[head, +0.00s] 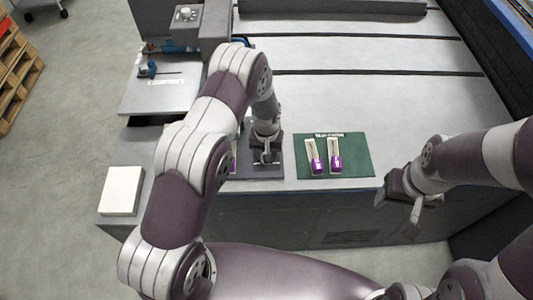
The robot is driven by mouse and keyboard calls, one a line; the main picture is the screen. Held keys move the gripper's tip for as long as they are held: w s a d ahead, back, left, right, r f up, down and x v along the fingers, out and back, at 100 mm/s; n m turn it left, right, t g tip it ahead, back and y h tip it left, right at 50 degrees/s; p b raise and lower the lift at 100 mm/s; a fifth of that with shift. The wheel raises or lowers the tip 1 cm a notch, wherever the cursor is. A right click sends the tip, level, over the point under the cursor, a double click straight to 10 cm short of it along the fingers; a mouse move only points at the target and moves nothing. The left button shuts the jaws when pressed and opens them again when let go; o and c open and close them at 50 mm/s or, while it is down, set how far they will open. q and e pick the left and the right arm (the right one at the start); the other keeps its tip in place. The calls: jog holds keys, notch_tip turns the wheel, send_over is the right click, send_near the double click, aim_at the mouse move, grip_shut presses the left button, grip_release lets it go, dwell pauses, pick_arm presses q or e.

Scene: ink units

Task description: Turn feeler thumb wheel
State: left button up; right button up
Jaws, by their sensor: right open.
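I cannot make out a feeler thumb wheel for certain. A small blue device (147,68) stands on a light plate (150,97) at the upper left, and a grey block with a round white part (186,14) on top is behind it. My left gripper (265,158) points down over a dark grey mat (268,172); its fingers are too small to tell open from shut. A purple item on that mat is mostly hidden by my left arm. My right gripper (400,205) is open and empty, off the front edge of the bench, right of the green mat.
Two cream and purple ink units (314,158) lie side by side on a green mat (356,158). A white box (121,191) sits at the bench's left front. The grey bench top (400,95) behind the mats is clear, with dark slots across it. A wooden pallet (17,70) stands at far left.

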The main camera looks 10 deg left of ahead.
pick_arm(q)
jog(key=o, duration=0.4)
jog(key=shift+r, duration=0.1)
jog(key=shift+c, duration=0.2)
notch_tip(320, 180, up, 13)
jog(key=b, duration=0.2)
dwell(0.6)
